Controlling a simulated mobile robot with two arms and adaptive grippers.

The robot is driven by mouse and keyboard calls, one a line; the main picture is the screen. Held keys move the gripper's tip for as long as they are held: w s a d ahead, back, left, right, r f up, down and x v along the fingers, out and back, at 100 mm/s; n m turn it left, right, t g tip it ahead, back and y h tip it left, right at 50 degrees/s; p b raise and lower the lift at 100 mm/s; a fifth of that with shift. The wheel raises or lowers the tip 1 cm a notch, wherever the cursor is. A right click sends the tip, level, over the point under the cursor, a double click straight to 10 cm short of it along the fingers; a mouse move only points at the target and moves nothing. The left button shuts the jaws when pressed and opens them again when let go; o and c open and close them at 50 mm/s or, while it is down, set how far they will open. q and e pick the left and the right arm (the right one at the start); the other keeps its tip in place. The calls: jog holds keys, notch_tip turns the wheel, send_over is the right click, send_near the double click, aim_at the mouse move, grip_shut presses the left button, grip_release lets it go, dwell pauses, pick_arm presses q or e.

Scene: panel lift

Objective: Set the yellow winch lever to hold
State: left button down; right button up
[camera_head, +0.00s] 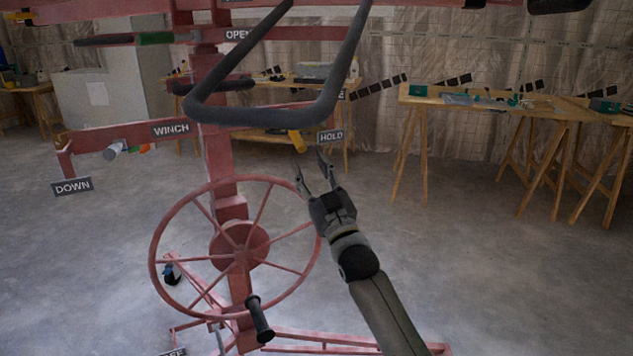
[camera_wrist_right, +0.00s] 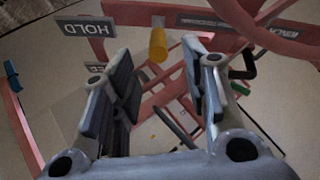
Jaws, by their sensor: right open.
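The yellow winch lever (camera_head: 297,141) hangs down from the red crossbar, just left of the HOLD sign (camera_head: 331,136). In the right wrist view the yellow lever (camera_wrist_right: 158,45) shows as a short cylinder near the top, between and beyond my fingertips, with the HOLD sign (camera_wrist_right: 87,28) to its left. My right gripper (camera_head: 312,170) is open and empty, just below and right of the lever, apart from it. In the right wrist view my right gripper (camera_wrist_right: 165,80) has its fingers spread. My left gripper is not in view.
The red lift frame (camera_head: 225,160) carries a big handwheel (camera_head: 158,245) with a black knob, and a dark handle bar (camera_head: 265,116) in front of the lever. A DOWN sign (camera_head: 72,186) hangs at left.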

jog(key=shift+v, duration=1.5)
